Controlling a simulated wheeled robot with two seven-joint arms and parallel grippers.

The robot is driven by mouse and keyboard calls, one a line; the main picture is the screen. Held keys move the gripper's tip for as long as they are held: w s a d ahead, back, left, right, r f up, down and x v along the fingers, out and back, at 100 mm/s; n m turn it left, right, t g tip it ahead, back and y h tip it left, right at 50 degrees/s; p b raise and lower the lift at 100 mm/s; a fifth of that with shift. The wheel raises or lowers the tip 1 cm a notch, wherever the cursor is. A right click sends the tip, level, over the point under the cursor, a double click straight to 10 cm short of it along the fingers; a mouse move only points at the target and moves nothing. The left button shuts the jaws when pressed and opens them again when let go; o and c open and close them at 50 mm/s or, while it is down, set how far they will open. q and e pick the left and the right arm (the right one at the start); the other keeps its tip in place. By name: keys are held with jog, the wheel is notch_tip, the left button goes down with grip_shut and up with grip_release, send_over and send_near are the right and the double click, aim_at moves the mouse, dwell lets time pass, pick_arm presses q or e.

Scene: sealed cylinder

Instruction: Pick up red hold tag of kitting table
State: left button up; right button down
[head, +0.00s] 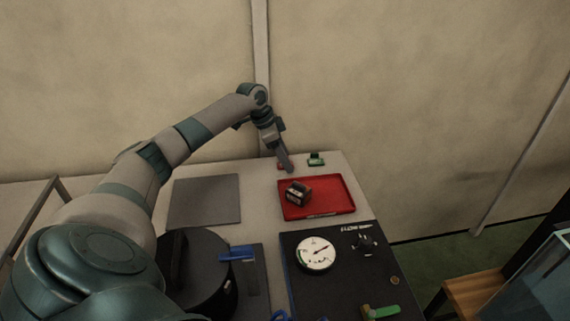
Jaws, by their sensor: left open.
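A small red piece, which looks like the red hold tag (280,166), lies near the back edge of the kitting table (258,172). Most of it is hidden behind my left gripper. My left gripper (288,168) points down at the back of the table, right by the red piece, and is open. I cannot tell whether its fingers are around the tag or in front of it. My right gripper is not in view.
A green tag (316,160) lies just right of the gripper. A red tray (335,197) holds a dark block (298,193). A grey plate (205,201), a black round pot (195,275) and a black panel with a white gauge (316,255) fill the nearer table.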

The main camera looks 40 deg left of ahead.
pick_arm(q)
jog(key=shift+c, duration=0.3)
jog(key=c, duration=1.1)
jog(key=shift+o, duration=0.2)
jog(key=shift+r, duration=0.45)
notch_tip(320, 180, up, 3)
jog(key=shift+r+b, duration=0.2)
jog(key=shift+b, duration=0.25)
jog(key=s+d+r+b, duration=0.1)
jog(key=d+r, duration=0.5)
jog(key=d, duration=0.5)
jog(key=shift+d+r, duration=0.35)
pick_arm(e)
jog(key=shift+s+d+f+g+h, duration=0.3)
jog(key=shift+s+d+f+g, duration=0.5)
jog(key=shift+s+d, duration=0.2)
